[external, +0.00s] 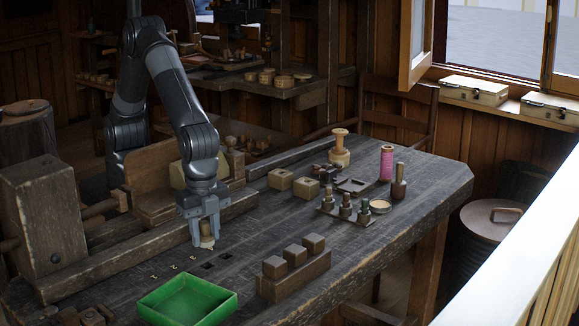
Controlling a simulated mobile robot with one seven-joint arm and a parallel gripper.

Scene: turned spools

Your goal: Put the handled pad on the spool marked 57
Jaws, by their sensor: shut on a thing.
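My gripper (206,238) points down over the left part of the dark workbench. It is shut on a small tan wooden piece (207,241), low at the bench top; the fingers cover most of it, and I cannot tell if it is the handled pad or if it touches the bench. Several small dark turned pieces (346,206) stand in a row on a flat base right of centre. A larger pale turned spool (339,149) stands farther back. No number 57 is readable on any of them.
A green open tray (188,301) and a block rack with three cubes (293,269) stand at the front. Two pale blocks (280,179), a pink thread spool (386,164), a dark-handled tool (399,182) and a round dish (380,206) stand farther back.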

